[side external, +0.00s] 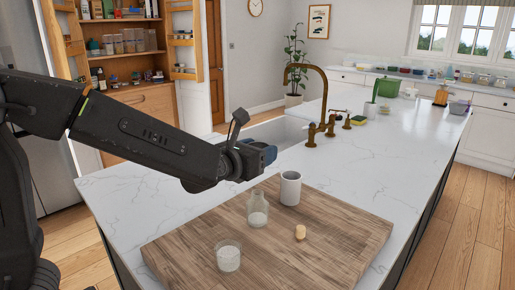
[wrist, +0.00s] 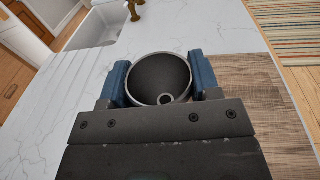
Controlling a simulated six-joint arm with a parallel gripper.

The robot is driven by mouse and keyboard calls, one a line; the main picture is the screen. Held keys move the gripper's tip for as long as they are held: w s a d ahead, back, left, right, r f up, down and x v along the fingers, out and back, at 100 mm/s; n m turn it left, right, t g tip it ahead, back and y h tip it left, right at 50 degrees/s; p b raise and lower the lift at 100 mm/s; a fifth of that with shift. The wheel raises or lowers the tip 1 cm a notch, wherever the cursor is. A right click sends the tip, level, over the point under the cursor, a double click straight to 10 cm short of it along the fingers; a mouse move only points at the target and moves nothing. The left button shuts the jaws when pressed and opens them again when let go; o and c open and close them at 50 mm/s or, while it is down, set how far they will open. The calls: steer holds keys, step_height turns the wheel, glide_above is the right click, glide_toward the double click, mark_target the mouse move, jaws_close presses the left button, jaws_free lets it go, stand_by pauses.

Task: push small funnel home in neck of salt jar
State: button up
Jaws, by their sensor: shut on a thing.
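The salt jar (side external: 257,208) is clear glass with white salt in the bottom and stands upright on the board. A gap shows between its neck and my gripper. The funnel cannot be made out in the side view, and the jar is hidden in the wrist view.
The wooden board (side external: 340,231) lies on the white marble counter (side external: 135,196). A white cup (side external: 291,189) stands close right of the jar. A cork (side external: 300,232) is in front of the cup, and a glass of white grains (side external: 228,257) is nearer the front. The board's right side is clear.

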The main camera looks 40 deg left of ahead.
steer(key=shift+f, duration=2.6)
steer(key=shift+f, duration=1.15)
steer(key=o, duration=1.1)
steer(key=shift+c, duration=0.2)
steer(key=s+d+r, duration=0.1)
steer(key=s, duration=1.2)
steer(key=shift+s+d, duration=0.2)
steer(key=shift+s, duration=0.2)
